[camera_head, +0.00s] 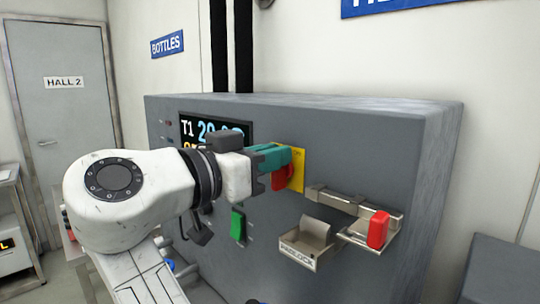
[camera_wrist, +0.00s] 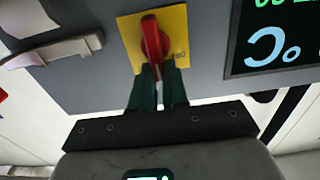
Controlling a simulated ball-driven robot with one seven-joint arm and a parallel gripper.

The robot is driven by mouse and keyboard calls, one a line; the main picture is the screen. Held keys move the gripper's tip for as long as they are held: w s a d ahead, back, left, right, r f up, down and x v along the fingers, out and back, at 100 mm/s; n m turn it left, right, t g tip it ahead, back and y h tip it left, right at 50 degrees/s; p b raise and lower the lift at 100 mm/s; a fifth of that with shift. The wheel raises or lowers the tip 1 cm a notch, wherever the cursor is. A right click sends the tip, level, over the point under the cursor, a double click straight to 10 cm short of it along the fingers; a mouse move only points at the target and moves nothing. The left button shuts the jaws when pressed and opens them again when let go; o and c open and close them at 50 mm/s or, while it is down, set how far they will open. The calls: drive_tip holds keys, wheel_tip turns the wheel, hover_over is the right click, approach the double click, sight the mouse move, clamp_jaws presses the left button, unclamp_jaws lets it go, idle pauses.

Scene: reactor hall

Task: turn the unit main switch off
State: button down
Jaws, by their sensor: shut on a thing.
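The unit main switch is a red handle (camera_head: 283,179) on a yellow plate (camera_head: 298,168) on the front of a grey cabinet (camera_head: 375,160). My gripper (camera_head: 288,157), with green fingers, is shut on the red handle and partly hides it and the plate. In the wrist view the red handle (camera_wrist: 152,38) stands in front of the yellow plate (camera_wrist: 177,28). Its lower end is between the green fingertips (camera_wrist: 157,80). The plate's lettering is mostly hidden, so I cannot read the switch position.
A display (camera_head: 190,127) reading T1 is left of the switch, partly behind my arm. A green part (camera_head: 237,225) sits below it. To the right are a metal bar (camera_head: 345,201), a box marked PADLOCK (camera_head: 298,253) and a tray with a red item (camera_head: 378,229).

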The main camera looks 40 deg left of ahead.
drive_tip(key=shift+w+a+f+n+p, duration=0.1)
drive_tip(key=shift+a+f+n+p, duration=0.35)
drive_tip(key=shift+n+p, duration=1.75)
drive_tip(key=shift+s+a+f+n+p, duration=0.1)
drive_tip(key=shift+a+f+n+p, duration=0.4)
drive_tip(key=shift+n, duration=3.3)
drive_tip(key=shift+w+a+f+n+p, duration=0.1)
drive_tip(key=shift+a+f+n+p, duration=0.3)
drive_tip(key=shift+n+p, duration=1.85)
drive_tip(key=shift+n+b, duration=0.75)
drive_tip(key=shift+n, duration=0.1)
drive_tip(key=c, duration=1.1)
unclamp_jaws()
drive_tip(key=shift+c, duration=0.2)
drive_tip(key=s+a+b, duration=0.1)
drive_tip(key=s+b, duration=0.2)
drive_tip(key=s, duration=0.7)
drive_tip(key=shift+s, duration=0.4)
